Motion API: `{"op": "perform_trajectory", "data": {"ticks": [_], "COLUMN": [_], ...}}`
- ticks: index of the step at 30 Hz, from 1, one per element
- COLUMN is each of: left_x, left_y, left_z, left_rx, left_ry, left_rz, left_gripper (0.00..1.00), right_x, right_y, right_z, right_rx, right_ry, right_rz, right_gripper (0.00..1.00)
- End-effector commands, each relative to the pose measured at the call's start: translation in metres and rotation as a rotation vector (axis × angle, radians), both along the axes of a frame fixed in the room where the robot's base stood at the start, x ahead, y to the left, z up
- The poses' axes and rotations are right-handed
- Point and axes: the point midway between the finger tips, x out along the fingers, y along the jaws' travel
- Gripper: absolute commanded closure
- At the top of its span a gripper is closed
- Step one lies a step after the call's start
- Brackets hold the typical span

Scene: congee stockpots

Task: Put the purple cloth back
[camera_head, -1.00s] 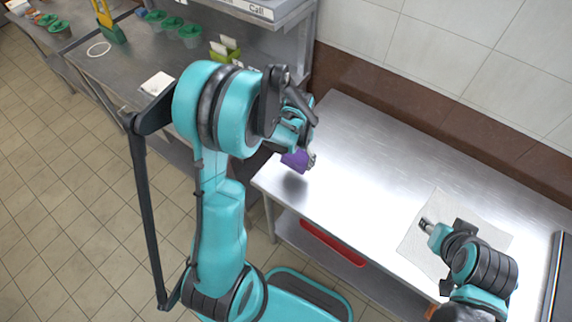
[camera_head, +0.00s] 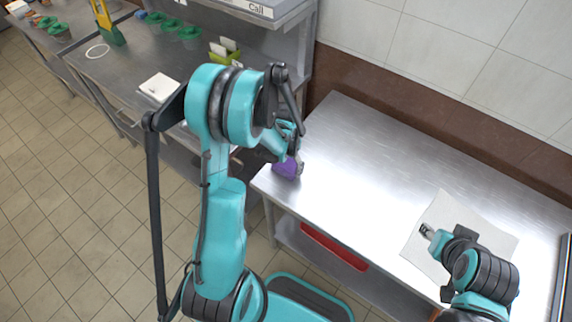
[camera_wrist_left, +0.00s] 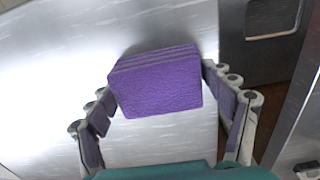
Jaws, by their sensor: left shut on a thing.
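The purple cloth (camera_head: 287,168) is a folded block at the left end of the steel table. My left gripper (camera_head: 293,160) is shut on it, partly hidden behind my own arm. In the left wrist view the cloth (camera_wrist_left: 160,88) sits between the two fingers, its layered edge facing away, with the bare steel surface around it. It is at or just above the tabletop; I cannot tell if it touches. My right gripper (camera_head: 427,231) is over the white sheet at the right; its fingers are too small to read.
The steel table (camera_head: 350,150) is bare between the cloth and the white sheet (camera_head: 420,250). A red tray (camera_head: 333,246) is on the lower shelf. A tiled wall is behind. Another counter (camera_head: 120,75) at the left holds green-topped containers and a white pad (camera_head: 158,86).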

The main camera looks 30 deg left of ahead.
Motion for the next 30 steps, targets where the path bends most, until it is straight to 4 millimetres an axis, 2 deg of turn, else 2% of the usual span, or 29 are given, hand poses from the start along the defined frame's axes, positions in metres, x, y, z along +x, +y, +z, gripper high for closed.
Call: {"op": "perform_trajectory", "data": {"ticks": [1,3,16,20,30], "left_x": [0.0,0.0,0.0,0.0,0.0], "left_y": [0.0,0.0,0.0,0.0,0.0], "left_z": [-0.002,-0.001,0.005,0.026,0.1], "left_rx": [0.0,0.0,0.0,0.0,0.0], "left_ry": [0.0,0.0,0.0,0.0,0.0], "left_rz": [0.0,0.0,0.0,0.0,0.0], "left_gripper": [0.14,0.0,0.0,0.0,0.0], "right_x": [0.0,0.0,0.0,0.0,0.0], "right_y": [0.0,0.0,0.0,0.0,0.0], "right_z": [-0.002,-0.001,0.005,0.012,0.036], "right_rx": [0.0,0.0,0.0,0.0,0.0], "right_ry": [0.0,0.0,0.0,0.0,0.0], "right_rz": [0.0,0.0,0.0,0.0,0.0], "right_gripper": [0.6,0.6,0.6,0.6,0.6]}}
